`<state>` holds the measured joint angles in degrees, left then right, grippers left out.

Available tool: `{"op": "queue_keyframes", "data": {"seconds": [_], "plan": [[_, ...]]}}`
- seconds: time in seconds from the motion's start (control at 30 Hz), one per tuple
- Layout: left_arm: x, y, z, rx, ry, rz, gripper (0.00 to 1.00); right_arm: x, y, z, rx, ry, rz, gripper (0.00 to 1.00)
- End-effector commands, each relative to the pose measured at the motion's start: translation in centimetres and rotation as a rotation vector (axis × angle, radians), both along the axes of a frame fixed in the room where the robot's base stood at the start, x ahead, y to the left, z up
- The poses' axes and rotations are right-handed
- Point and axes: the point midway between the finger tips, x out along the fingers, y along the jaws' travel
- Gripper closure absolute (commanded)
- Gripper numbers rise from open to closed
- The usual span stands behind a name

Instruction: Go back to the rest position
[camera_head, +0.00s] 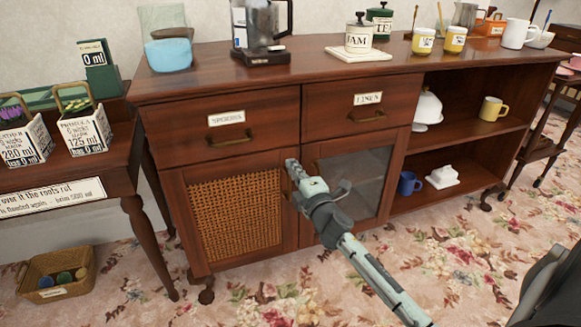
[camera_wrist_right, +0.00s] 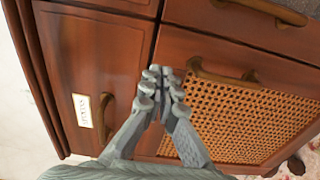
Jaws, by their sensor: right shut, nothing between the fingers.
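My right gripper (camera_head: 293,168) is shut and empty, in front of the wooden sideboard (camera_head: 255,265) near the gap between its two lower doors. In the right wrist view the gripper (camera_wrist_right: 163,80) has its fingertips together, close to the cane door's handle (camera_wrist_right: 222,74) but not gripping it. The cane-panelled door (camera_head: 237,215) and the glass door (camera_head: 358,190) both look shut. The two labelled drawers above, the left one (camera_head: 185,122) and the right one (camera_head: 335,98), also look shut. My left gripper is not in either view.
A side table (camera_head: 65,205) with plant boxes stands at the left, with a wicker basket (camera_head: 85,288) on the floor below. A coffee maker (camera_head: 262,30), canisters and mugs stand on the sideboard top. Open shelves (camera_head: 470,145) are at the right. The flowered carpet (camera_head: 440,265) in front is clear.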

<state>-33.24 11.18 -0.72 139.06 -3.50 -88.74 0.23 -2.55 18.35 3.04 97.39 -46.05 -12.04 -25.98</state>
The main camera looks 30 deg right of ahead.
Motion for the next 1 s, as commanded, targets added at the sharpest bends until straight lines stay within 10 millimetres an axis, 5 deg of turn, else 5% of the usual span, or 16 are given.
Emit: {"op": "queue_keyframes", "data": {"seconds": [0.1, 0.3, 0.77, 0.87, 1.0], "plan": [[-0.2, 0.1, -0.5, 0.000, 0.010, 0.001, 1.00, -3.4, 0.9, -0.4, 0.003, 0.005, 0.002, 1.00], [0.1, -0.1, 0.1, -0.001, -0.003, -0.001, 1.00, -7.2, 1.8, -0.3, 0.002, 0.005, 0.001, 1.00], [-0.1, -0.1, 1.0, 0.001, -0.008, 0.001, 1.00, -9.3, 2.1, -0.5, 0.025, 0.012, -0.010, 1.00], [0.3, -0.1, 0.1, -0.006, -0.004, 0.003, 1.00, -10.4, 1.5, -2.4, 0.164, 0.069, -0.078, 1.00], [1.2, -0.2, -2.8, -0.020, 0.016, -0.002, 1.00, -14.9, 1.5, -9.2, 0.546, 0.259, -0.283, 1.00]]}}
